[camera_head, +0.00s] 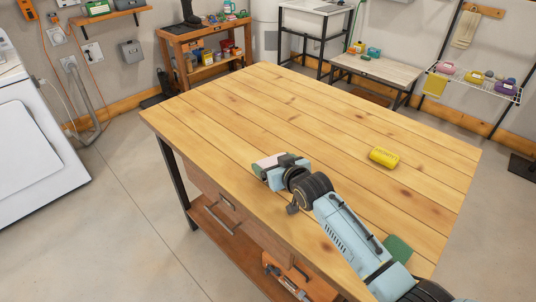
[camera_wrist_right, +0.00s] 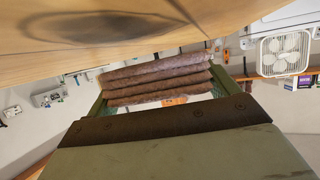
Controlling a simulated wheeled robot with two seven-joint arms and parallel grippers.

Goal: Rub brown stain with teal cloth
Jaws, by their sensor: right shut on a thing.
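My right gripper (camera_head: 268,168) is low over the left front part of the wooden table (camera_head: 300,110). It is shut on a folded brownish-mauve cloth (camera_wrist_right: 158,80), which shows between the green fingers in the right wrist view. The cloth does not look teal there. A flat green-teal piece (camera_head: 398,248) lies near the table's front right edge, partly behind my right arm. A dark oval patch (camera_wrist_right: 100,26) marks the wood close to the held cloth; I cannot tell whether it is a stain or a knot. My left gripper is not in view.
A yellow block (camera_head: 384,157) lies on the right half of the table. The table's back and middle are clear. A white appliance (camera_head: 35,150) stands at the left. Shelves and a workbench (camera_head: 205,55) line the back wall.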

